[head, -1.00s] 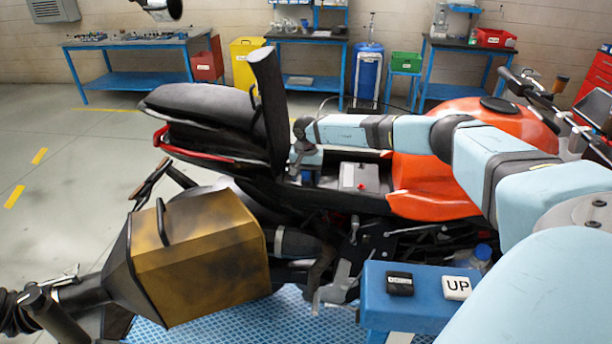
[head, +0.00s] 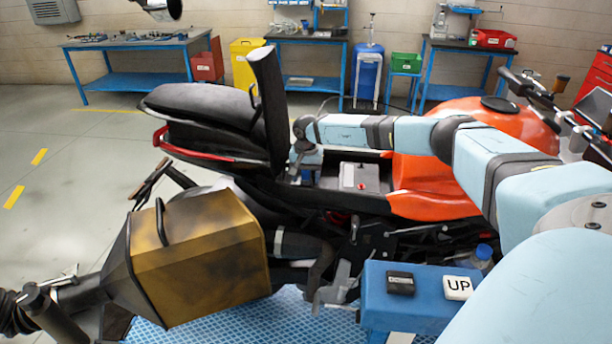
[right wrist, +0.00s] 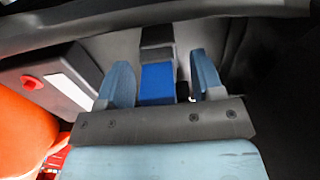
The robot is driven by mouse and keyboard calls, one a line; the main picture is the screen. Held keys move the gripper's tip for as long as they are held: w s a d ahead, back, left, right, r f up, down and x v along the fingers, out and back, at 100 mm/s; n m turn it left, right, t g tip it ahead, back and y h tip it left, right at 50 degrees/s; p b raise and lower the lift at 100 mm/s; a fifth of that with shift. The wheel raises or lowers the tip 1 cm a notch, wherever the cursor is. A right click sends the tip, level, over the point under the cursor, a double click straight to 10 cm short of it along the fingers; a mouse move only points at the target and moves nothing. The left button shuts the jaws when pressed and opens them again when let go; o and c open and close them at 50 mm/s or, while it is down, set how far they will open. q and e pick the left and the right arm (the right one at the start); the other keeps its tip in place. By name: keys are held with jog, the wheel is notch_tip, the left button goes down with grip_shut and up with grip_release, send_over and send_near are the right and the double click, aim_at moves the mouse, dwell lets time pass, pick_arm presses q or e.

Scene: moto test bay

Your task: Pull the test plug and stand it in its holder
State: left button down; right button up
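In the right wrist view a blue block (right wrist: 156,84) with a grey and black upper part, which looks like the test plug, sits between the fingers of my right gripper (right wrist: 163,82). The fingers are apart. The left finger is close to the block, and a gap shows between the block and the right finger. I cannot tell whether the left finger touches it. In the head view my right gripper (head: 304,172) reaches down into the open bay under the raised seat (head: 268,105); the plug is not clear there. My left gripper is not in view. I cannot make out the plug's holder.
A grey box (head: 362,178) with a red knob lies right of the gripper in the bay. The orange tank (head: 470,125) is beyond. A brown box-shaped nozzle (head: 205,262) stands front left. A blue stand (head: 425,300) carries a black button and an "UP" button. Open floor lies left.

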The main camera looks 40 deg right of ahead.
grip_shut()
jog(key=shift+r, duration=0.15)
jog(key=shift+r+p, duration=1.55)
jog(key=shift+r, duration=1.35)
jog(key=shift+r+p, duration=1.35)
jog(key=shift+r, duration=1.15)
